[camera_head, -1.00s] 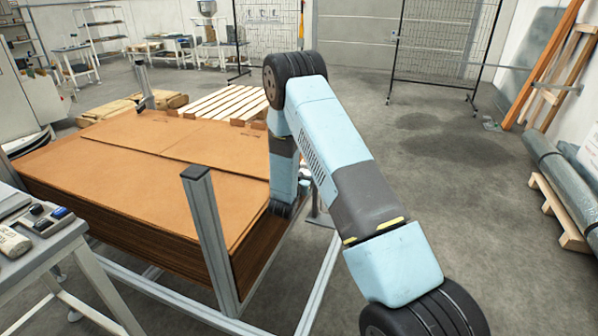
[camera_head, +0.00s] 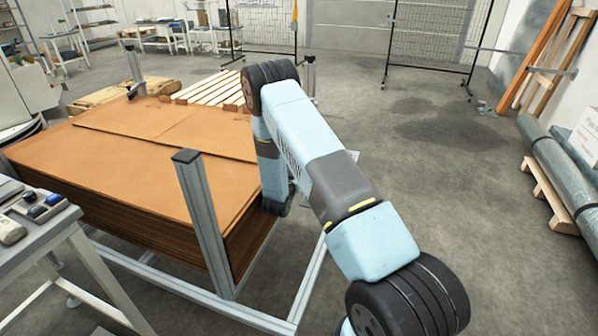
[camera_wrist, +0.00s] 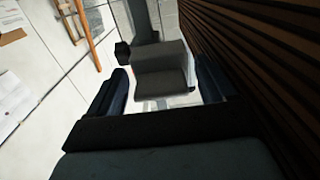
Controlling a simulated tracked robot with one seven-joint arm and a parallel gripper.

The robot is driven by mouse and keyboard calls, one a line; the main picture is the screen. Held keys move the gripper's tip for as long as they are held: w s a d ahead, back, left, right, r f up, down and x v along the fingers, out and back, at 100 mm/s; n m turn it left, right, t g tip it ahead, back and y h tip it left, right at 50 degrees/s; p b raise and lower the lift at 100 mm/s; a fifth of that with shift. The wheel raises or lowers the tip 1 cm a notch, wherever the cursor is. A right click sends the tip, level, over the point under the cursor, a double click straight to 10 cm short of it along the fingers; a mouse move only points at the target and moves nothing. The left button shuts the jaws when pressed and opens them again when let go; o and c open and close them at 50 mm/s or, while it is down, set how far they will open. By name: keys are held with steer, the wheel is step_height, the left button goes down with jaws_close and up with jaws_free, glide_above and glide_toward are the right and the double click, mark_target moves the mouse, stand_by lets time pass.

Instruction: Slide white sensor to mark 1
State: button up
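The white sensor and mark 1 cannot be made out in either view. In the wrist view my gripper (camera_wrist: 163,72) has its two dark fingers spread apart, with no object clearly held between them. A grey block with a dark front face (camera_wrist: 160,75) shows beyond and between the fingers; I cannot tell what it is or how far away. In the head view my arm bends down beside the right edge of the cardboard stack (camera_head: 150,165), and the gripper itself is not clearly visible there.
A grey metal post (camera_head: 203,225) stands at the stack's near corner. A worktable (camera_head: 45,250) with small items is at the left. A pallet (camera_head: 212,90) lies behind the stack. Wrapped rolls (camera_head: 560,170) lie at the right. The floor between is open.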

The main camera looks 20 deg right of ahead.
steer(key=v, duration=1.4)
steer(key=shift+w, duration=0.15)
